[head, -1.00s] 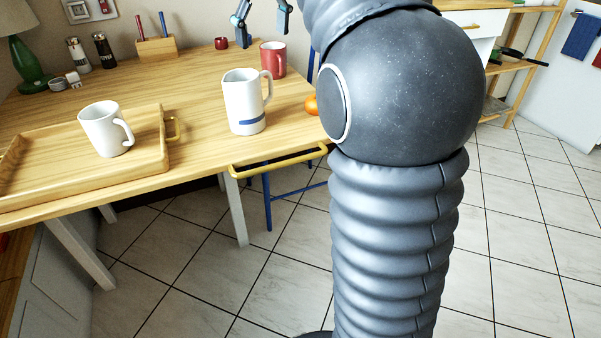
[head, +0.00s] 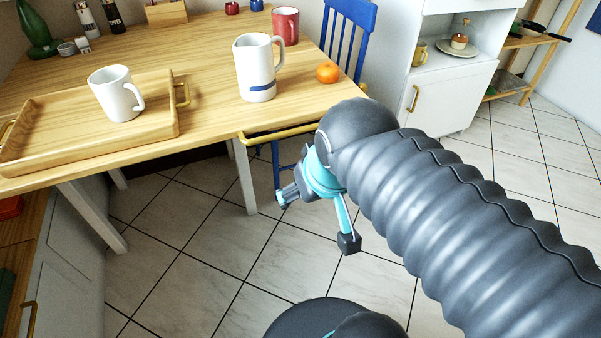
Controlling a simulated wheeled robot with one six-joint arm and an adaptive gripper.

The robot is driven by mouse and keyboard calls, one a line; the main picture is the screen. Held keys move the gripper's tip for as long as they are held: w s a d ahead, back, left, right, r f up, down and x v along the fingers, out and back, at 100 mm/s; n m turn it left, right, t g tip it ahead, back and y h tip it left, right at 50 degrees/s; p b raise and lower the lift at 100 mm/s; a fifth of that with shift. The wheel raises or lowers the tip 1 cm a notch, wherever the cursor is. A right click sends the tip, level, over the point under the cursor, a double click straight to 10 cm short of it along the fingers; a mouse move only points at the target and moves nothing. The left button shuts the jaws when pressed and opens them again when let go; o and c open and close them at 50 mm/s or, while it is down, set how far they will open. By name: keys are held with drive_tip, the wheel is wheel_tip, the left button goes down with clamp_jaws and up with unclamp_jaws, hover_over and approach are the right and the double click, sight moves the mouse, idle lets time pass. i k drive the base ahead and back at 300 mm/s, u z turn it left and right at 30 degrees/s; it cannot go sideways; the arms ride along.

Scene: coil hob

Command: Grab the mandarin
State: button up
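The mandarin (head: 327,72) is a small orange fruit on the right part of the wooden table, to the right of the white pitcher. It is fully visible. My gripper (head: 318,222) is below and in front of the table's front edge, over the floor, well apart from the mandarin. Its two fingers are spread wide, and nothing shows between them.
A white pitcher (head: 257,68) with a blue band and a red mug (head: 285,26) stand left of the mandarin. A wooden tray (head: 60,137) holds a white mug (head: 116,93). A blue chair (head: 349,30) stands behind.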

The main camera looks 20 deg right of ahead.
sight(328, 73)
drive_tip(key=u, duration=1.2)
drive_tip(key=k, duration=0.95)
drive_tip(key=z, duration=0.65)
